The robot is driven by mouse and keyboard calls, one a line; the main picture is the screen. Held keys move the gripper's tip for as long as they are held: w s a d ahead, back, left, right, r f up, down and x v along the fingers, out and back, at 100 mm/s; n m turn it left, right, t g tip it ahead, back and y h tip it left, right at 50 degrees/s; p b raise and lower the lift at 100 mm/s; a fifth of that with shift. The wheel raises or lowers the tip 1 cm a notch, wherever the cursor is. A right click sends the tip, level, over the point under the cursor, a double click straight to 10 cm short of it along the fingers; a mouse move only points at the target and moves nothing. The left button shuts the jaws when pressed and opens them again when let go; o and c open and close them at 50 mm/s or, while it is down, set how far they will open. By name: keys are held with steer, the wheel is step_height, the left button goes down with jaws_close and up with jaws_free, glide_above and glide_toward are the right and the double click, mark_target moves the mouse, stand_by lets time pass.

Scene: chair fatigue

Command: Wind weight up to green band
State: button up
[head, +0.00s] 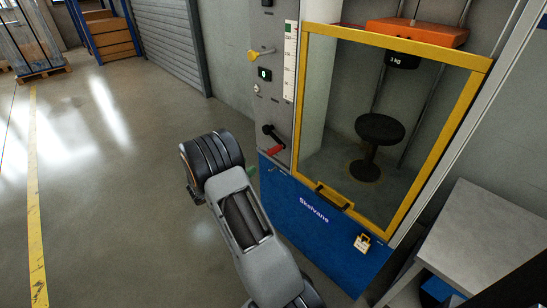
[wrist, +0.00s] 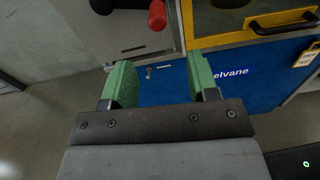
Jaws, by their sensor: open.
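The black weight marked 3 kg (head: 402,61) hangs under an orange beam (head: 416,32) inside the test cabinet, above a dark round stool (head: 380,130). A white vertical scale (head: 289,75) stands left of the door, with a green band (head: 290,28) near its top. The crank has a black arm and a red handle (head: 275,151); the red handle also shows at the top of the wrist view (wrist: 157,14). My gripper (wrist: 162,82) is open and empty, its green pads apart in front of the blue panel, below the crank and not touching it.
The yellow-framed door (head: 316,100) appears shut, with a handle (head: 333,196) at its lower edge. A yellow lever (head: 260,54) and a small display (head: 265,74) are above the crank. A grey table (head: 475,225) stands at right. The floor at left is clear.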

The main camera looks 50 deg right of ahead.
mark_target(268, 154)
steer(key=d, duration=0.9)
steer(key=d+b, duration=0.1)
steer(key=d, duration=0.4)
steer(key=shift+s+f, duration=0.25)
steer(key=shift+s, duration=0.1)
steer(key=shift+a, duration=0.1)
jaws_close()
